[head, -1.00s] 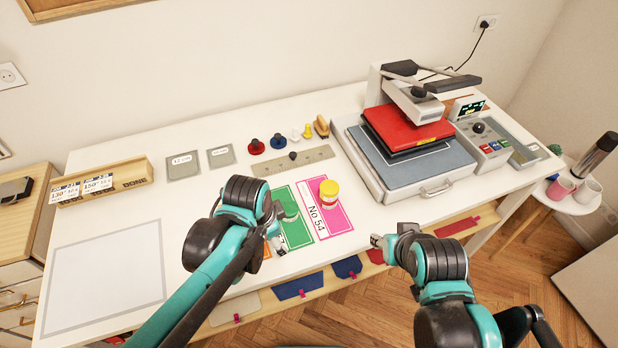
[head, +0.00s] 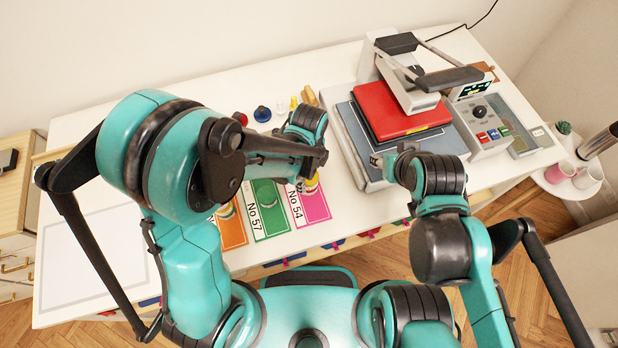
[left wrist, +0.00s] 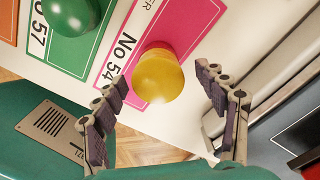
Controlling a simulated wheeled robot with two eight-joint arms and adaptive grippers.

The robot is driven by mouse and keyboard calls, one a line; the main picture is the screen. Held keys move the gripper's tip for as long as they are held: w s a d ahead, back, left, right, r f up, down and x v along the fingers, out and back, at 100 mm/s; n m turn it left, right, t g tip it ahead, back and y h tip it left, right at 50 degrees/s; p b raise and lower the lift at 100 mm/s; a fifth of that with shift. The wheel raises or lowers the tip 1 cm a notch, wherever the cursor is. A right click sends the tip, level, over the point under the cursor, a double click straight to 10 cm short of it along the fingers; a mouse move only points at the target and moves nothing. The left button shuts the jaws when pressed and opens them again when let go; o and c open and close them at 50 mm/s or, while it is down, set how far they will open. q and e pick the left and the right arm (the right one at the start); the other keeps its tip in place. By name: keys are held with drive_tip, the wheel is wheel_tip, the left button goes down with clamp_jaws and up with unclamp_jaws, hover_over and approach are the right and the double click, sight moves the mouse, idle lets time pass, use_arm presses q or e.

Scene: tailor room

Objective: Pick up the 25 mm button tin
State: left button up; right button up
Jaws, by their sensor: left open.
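A yellow-lidded tin (left wrist: 158,78) stands by the pink No 54 card (left wrist: 196,22) in the left wrist view. Its size label cannot be read. My left gripper (left wrist: 162,76) is open, with one finger on each side of the yellow lid and gaps visible on both sides. In the head view the left gripper (head: 301,182) covers most of the yellow tin (head: 314,184). A green-lidded tin (left wrist: 70,14) stands on the green No 57 card (left wrist: 84,62), left of the yellow one. My right gripper (head: 384,163) is beside the heat press; its fingers are unclear.
The heat press (head: 355,150) with its red pad stands just right of the tins. An orange card (head: 232,234) lies left of the green card. Knobbed tools, one blue (head: 262,114), stand behind. The table's front edge is close to the cards.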

use_arm(q)
drive_tip(key=shift+s+f, duration=0.1)
drive_tip(key=shift+f, duration=0.35)
drive_tip(key=shift+c, duration=0.3)
drive_tip(key=c, duration=1.2)
drive_tip(key=shift+c, duration=0.2)
drive_tip(key=shift+r, duration=0.2)
